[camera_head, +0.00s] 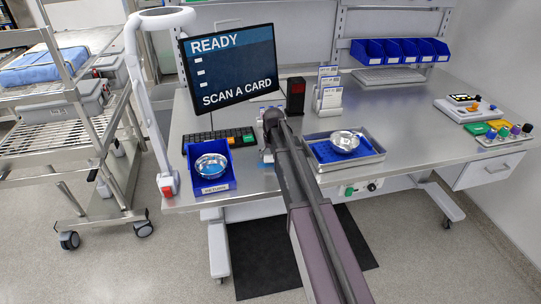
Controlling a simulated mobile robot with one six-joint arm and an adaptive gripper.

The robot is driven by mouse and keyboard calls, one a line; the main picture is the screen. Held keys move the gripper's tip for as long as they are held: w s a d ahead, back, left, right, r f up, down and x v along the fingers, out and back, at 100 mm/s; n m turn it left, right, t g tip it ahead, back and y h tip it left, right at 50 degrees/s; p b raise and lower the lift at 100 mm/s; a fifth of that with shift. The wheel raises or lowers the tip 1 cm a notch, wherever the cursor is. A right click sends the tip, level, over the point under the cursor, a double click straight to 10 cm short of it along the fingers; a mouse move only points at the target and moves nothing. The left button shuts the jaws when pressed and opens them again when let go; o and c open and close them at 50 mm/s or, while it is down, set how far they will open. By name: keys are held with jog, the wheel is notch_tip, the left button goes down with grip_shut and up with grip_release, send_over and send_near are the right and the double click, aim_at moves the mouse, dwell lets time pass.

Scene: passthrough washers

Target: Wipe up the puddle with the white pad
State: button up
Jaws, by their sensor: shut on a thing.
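My gripper (265,143) is over the steel worktop, between the blue bin and the steel tray. It is seen from behind, and my own arm covers most of its fingers. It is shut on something. A small pale patch at its left side looks like part of the white pad (264,156), low at the worktop; the rest is hidden. I cannot make out the puddle; the arm may cover it.
A blue bin (231,184) with a steel bowl (211,166) is left of my gripper. A steel tray (375,158) with another bowl (345,141) is at right. A keyboard (220,138), screen (230,68) and dark red-fronted box (295,95) stand behind.

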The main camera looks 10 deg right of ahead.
jog(key=shift+s+d, duration=0.1)
jog(key=shift+s, duration=0.05)
jog(key=shift+s, duration=1.75)
jog(key=shift+s+f, duration=0.1)
jog(key=shift+s, duration=1.65)
jog(key=shift+s, duration=1.85)
jog(key=shift+w+r+p, duration=0.1)
jog(key=shift+r+p, duration=2.8)
jog(key=shift+r, duration=0.05)
